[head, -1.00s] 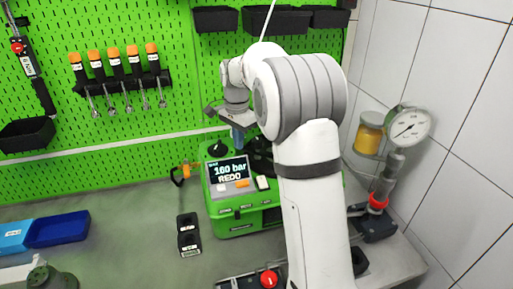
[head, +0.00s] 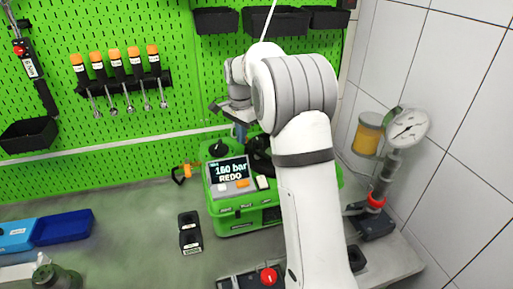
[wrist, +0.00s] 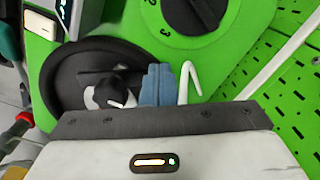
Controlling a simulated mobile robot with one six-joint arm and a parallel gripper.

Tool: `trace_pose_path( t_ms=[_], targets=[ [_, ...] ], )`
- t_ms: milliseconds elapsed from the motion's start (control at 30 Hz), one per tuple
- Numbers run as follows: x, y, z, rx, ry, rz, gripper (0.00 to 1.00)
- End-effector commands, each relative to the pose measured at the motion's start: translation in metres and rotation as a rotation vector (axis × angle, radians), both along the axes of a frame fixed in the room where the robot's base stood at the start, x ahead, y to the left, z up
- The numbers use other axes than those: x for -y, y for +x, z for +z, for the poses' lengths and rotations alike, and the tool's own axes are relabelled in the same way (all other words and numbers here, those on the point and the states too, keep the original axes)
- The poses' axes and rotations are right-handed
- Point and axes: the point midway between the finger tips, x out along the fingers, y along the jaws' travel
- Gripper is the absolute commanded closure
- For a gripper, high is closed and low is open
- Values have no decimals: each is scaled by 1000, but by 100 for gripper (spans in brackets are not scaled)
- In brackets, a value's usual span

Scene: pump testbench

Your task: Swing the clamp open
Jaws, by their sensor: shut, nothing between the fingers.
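The green pump unit (head: 240,222) stands on the bench, its screen (head: 228,171) reading "160 bar REDO". In the wrist view a round black part (wrist: 62,80) sits on its green housing, with a black knob-like piece and white bits (wrist: 105,96) at its centre. A thin white hooked rod (wrist: 187,82) stands just right of my fingers. I cannot tell for sure which of these is the clamp. My gripper (head: 240,132) is over the back of the unit. Its blue fingertips (wrist: 157,82) are shut and empty, between the round part and the rod; contact cannot be judged.
A black dial with numbers (wrist: 195,12) is close above the fingers in the wrist view. A red button (head: 269,276) is in front.

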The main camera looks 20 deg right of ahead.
Motion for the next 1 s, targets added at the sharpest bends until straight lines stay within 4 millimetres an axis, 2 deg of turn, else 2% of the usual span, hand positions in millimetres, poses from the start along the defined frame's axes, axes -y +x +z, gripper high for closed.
trace_pose_path(
  t_ms=[367, 667, 1000],
  targets=[
    [1, 1, 0, 1, 0, -1, 100],
    [12, 8, 1, 1, 0, -3, 100],
    [11, 7, 1, 1, 0, -1, 100]
  ],
)
